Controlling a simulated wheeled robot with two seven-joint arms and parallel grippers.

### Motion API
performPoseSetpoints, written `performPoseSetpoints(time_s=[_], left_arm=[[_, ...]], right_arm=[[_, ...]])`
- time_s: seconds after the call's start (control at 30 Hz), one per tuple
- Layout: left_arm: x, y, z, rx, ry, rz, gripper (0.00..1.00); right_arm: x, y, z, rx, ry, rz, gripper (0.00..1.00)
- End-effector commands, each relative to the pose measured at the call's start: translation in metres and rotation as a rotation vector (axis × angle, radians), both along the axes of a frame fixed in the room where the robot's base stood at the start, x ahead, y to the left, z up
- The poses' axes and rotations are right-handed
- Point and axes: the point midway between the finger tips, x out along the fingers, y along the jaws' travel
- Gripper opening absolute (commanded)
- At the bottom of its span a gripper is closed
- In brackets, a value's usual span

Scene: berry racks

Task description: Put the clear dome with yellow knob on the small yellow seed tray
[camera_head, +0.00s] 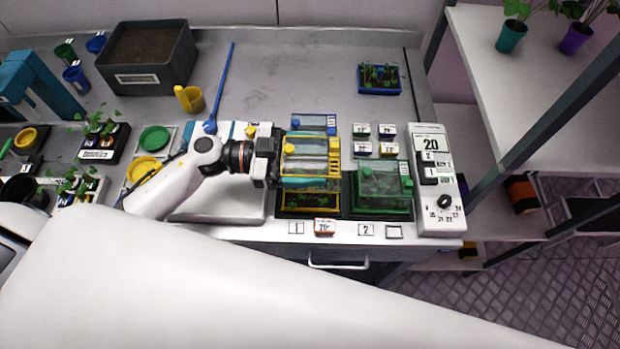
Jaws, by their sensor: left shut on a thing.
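The clear dome with yellow edges (306,148) is at the fingers of my left gripper (274,162), which is shut on it from its left side. The small yellow seed tray (312,207), with green seedlings on dark soil, sits on a black base just in front of and below the dome. The dome's lower edge overlaps the back of the tray in the picture, so I cannot tell whether they touch. My right gripper is not in view.
A green dome (380,178) covers a tray to the right. A blue clear dome (314,122) lies behind the yellow one. A white control panel (435,180) stands farther right. A blue seedling tray (380,80) is at the back. The bench middle behind is clear.

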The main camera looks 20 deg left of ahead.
Motion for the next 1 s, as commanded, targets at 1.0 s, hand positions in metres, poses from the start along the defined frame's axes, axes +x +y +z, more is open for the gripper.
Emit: performPoseSetpoints(time_s=[1.0], left_arm=[[0.0, 0.0, -0.072, 0.001, -0.001, 0.002, 0.92]], right_arm=[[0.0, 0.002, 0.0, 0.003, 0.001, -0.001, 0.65]])
